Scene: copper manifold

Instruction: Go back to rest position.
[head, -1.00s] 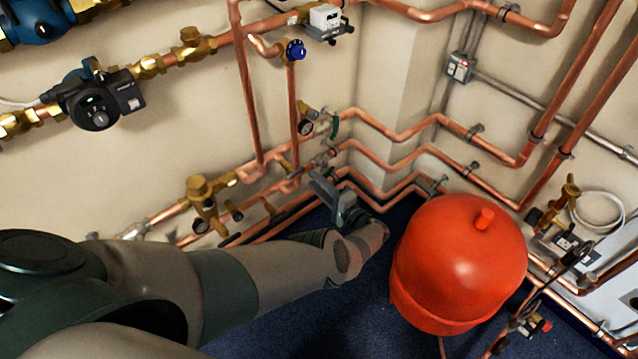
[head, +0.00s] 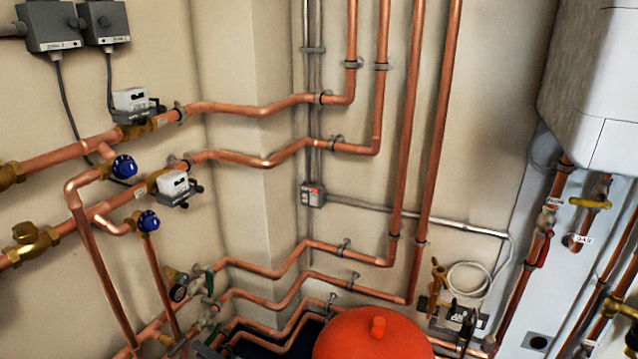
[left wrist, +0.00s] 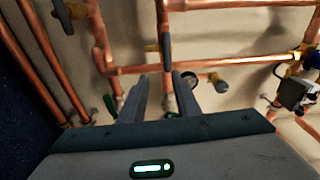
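My left arm is otherwise out of the head view. My right gripper is in neither view.
Copper pipes (head: 280,267) run along the walls around the corner. A red tank (head: 365,338) stands at the bottom. A pressure gauge (head: 178,293) and blue-capped valves (head: 149,221) sit on the left pipes. A white boiler (head: 590,90) hangs at the right.

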